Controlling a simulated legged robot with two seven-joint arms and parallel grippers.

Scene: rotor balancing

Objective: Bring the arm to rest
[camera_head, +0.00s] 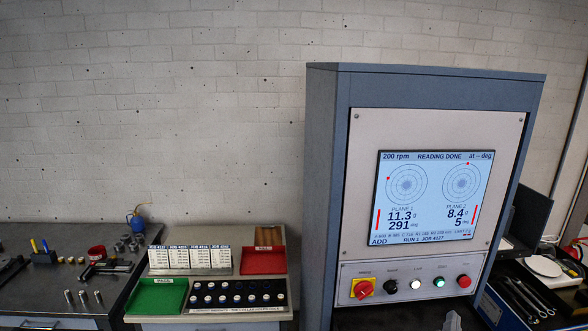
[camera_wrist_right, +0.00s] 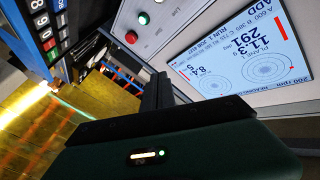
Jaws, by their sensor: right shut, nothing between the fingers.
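My right gripper (camera_head: 452,321) shows only as a small part at the bottom edge of the head view, below the machine's button panel. In the right wrist view its dark fingers (camera_wrist_right: 158,92) are shut with nothing between them, in front of the balancing machine. The machine's screen (camera_head: 433,197) reads 200 rpm, READING DONE, plane 1 at 11.3 g and 291 deg, plane 2 at 8.4 g and 5 deg. It also shows, turned over, in the wrist view (camera_wrist_right: 235,55). My left gripper is not in view.
The button panel (camera_head: 408,284) has a red knob on yellow and a lit green button. On the left stand a green tray (camera_head: 158,296), a red tray (camera_head: 265,262), job cards (camera_head: 190,258) and a dark rack of weights (camera_head: 237,294). Wrenches (camera_head: 525,297) lie at right.

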